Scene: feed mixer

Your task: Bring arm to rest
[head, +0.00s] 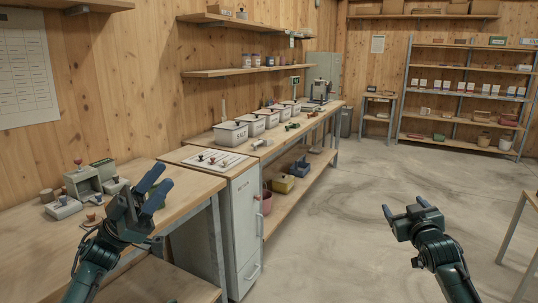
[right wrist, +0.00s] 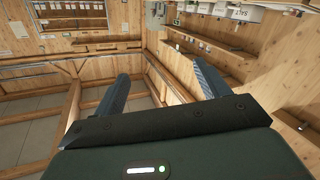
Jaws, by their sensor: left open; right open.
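My left gripper (head: 153,187) is in the head view at the lower left, raised in front of the near wooden bench (head: 190,182). Its blue fingers are apart with nothing between them. My right gripper (head: 405,212) is at the lower right of the head view, over the bare concrete floor. Its fingers are spread and empty. In the right wrist view its two fingers (right wrist: 160,88) stand wide apart, with only the room behind them.
Stamps and small boxes (head: 88,180) sit on the near bench by my left gripper. A white cabinet (head: 243,225) stands beside it. Several lidded bins (head: 231,133) line the long bench. A shelf rack (head: 466,92) is at the back. A table edge (head: 516,237) is at far right. The middle floor is clear.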

